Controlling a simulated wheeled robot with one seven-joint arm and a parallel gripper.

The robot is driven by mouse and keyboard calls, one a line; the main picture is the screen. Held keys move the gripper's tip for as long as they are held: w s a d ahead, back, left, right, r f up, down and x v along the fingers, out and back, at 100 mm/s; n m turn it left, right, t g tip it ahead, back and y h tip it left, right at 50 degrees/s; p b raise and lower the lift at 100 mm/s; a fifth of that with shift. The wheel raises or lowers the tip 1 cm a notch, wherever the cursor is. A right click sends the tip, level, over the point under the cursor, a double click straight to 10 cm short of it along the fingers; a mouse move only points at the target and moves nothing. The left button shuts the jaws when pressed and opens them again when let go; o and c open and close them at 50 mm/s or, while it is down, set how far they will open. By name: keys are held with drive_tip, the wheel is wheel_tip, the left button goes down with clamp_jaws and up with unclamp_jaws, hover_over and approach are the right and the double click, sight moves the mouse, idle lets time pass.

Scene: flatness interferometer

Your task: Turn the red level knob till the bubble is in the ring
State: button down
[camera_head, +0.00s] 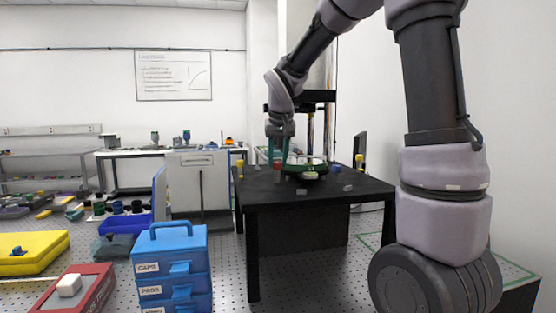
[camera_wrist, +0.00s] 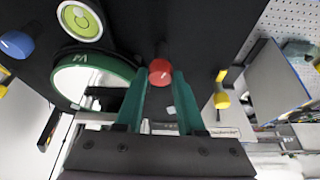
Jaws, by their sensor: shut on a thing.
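The red level knob (camera_wrist: 160,72) stands on the black table and sits between my fingertips in the wrist view; it also shows in the head view (camera_head: 277,173). My gripper (camera_wrist: 162,82) is shut on the knob, with a green finger on each side. It reaches down from above in the head view (camera_head: 281,155). The round bubble level (camera_wrist: 80,20) has a yellow-green face with a ring, at the upper left of the wrist view. A pale spot shows near the ring, but I cannot tell surely whether the bubble is inside it.
A green-rimmed round part (camera_wrist: 95,78) lies beside my left finger. A blue knob (camera_wrist: 16,44) and a yellow post (camera_wrist: 221,98) stand on either side. The black table (camera_head: 330,195) bears these. A blue case (camera_head: 170,262) stands at the front left.

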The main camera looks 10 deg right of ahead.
drive_tip(key=shift+m, duration=0.4)
drive_tip(key=c, duration=0.5)
unclamp_jaws()
drive_tip(key=v, duration=1)
drive_tip(key=shift+s+a+r, duration=0.1)
drive_tip(key=shift+a+r, duration=0.05)
drive_tip(key=shift+r, duration=0.25)
drive_tip(key=s+d+f+m+t, duration=0.1)
drive_tip(key=s+d, duration=0.1)
drive_tip(key=s, duration=0.5)
drive_tip(key=s+d+f+y, duration=0.1)
drive_tip(key=s+d+f, duration=0.1)
drive_tip(key=s, duration=0.5)
drive_tip(key=s+d+f+m+t+y, duration=0.1)
drive_tip(key=s+d, duration=0.1)
drive_tip(key=s, duration=0.5)
drive_tip(key=shift+d+f+m+t, duration=0.15)
drive_tip(key=shift+f+m+t, duration=0.15)
